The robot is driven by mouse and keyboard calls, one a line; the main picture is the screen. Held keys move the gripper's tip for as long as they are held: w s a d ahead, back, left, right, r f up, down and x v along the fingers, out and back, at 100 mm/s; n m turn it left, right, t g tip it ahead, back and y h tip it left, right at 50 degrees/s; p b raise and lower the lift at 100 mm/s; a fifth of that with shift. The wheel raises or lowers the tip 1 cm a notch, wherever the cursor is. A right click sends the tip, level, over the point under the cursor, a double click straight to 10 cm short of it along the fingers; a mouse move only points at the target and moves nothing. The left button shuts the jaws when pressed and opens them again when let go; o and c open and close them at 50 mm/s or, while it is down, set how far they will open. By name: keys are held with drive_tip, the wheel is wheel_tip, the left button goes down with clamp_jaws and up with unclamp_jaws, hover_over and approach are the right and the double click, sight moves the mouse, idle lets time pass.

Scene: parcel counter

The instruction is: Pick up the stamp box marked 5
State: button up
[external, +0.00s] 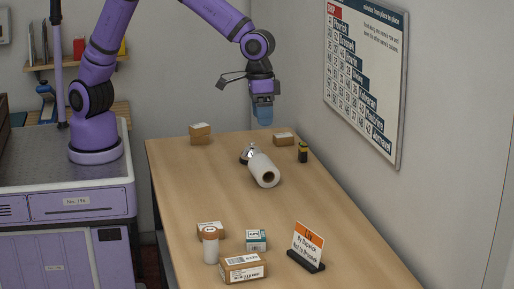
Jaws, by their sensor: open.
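I cannot make out a 5 on any box, so I cannot tell which one is the stamp box. A small teal and white box (256,240) with dark print stands on the near part of the counter. A small dark box with a yellow top (303,153) stands at the far right. My gripper (264,120) is open and points down above the far part of the counter. It looks empty and clear of the things below. Its fingers are small and partly overlap in the view.
A paper roll (264,171) lies mid-counter beside a shiny metal object (247,153). Brown cartons stand at the far left (200,133), far right (284,139) and near edge (244,268). A white cylinder (210,247) and a sign (307,248) flank the teal box. The counter's middle (220,205) is clear.

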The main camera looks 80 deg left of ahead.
drive_tip(key=y, duration=0.1)
approach(256, 234)
drive_tip(key=shift+w+d+m, duration=0.25)
drive_tip(key=shift+d+m, duration=0.1)
drive_tip(key=shift+m, duration=0.05)
drive_tip(key=shift+s+d+f, duration=0.1)
drive_tip(key=shift+f, duration=0.2)
wheel_tip(256, 234, down, 5)
drive_tip(key=shift+f, duration=2.75)
drive_tip(key=shift+a, duration=0.25)
drive_tip(key=c, duration=1)
